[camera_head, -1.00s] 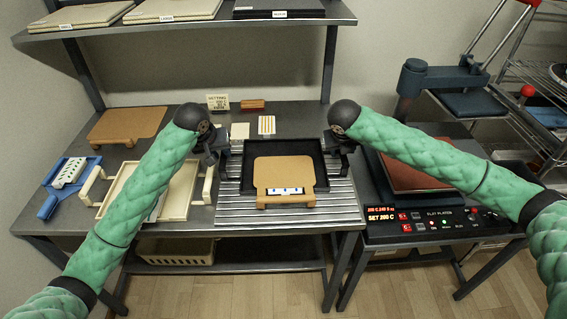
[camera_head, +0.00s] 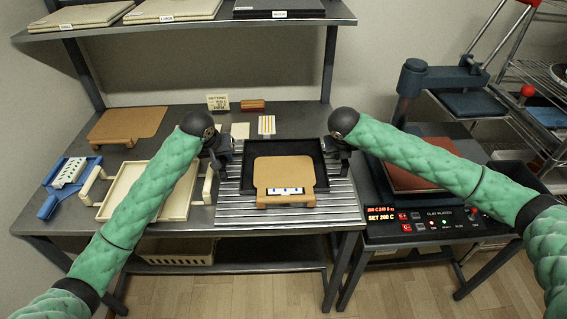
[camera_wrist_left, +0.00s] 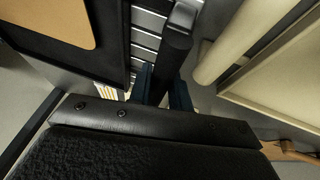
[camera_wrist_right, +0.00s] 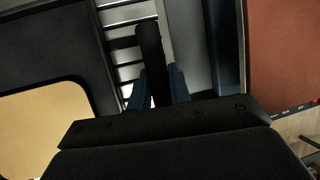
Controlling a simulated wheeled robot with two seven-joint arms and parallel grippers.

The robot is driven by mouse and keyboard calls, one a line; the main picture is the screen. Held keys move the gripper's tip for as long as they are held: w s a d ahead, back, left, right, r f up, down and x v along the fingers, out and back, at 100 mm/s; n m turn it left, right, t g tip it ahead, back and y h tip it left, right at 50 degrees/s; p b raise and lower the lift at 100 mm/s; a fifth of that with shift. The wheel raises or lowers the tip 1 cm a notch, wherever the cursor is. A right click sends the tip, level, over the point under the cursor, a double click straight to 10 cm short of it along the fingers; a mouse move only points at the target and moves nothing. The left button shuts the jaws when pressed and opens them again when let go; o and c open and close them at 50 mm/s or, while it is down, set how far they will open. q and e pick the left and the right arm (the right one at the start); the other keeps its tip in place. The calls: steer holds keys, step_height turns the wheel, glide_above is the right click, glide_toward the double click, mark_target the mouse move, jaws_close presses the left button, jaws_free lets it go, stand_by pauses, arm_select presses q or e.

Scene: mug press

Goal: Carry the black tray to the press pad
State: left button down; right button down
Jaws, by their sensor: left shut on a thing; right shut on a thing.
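The black tray (camera_head: 318,172) lies on a ribbed metal surface (camera_head: 280,215) at the middle of the table, holding a tan board (camera_head: 285,170) with a white and blue label at its front. My left gripper (camera_head: 224,156) is shut on the tray's left handle; in the left wrist view the black handle (camera_wrist_left: 174,55) runs between its fingers. My right gripper (camera_head: 341,160) is shut on the right handle, a black bar (camera_wrist_right: 151,50) in the right wrist view. The reddish-brown press pad (camera_head: 408,176) lies right of the tray, partly behind my right arm.
A cream tray (camera_head: 126,190) stands close left of my left gripper. The press's blue-grey column and swing arm (camera_head: 413,85) stand behind the pad. The control panel (camera_head: 437,221) is in front of it. A loaded shelf (camera_head: 200,28) hangs over the table's back.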

arm_select(q)
steer(key=shift+r, duration=0.15)
arm_select(e)
steer(key=shift+r, duration=0.15)
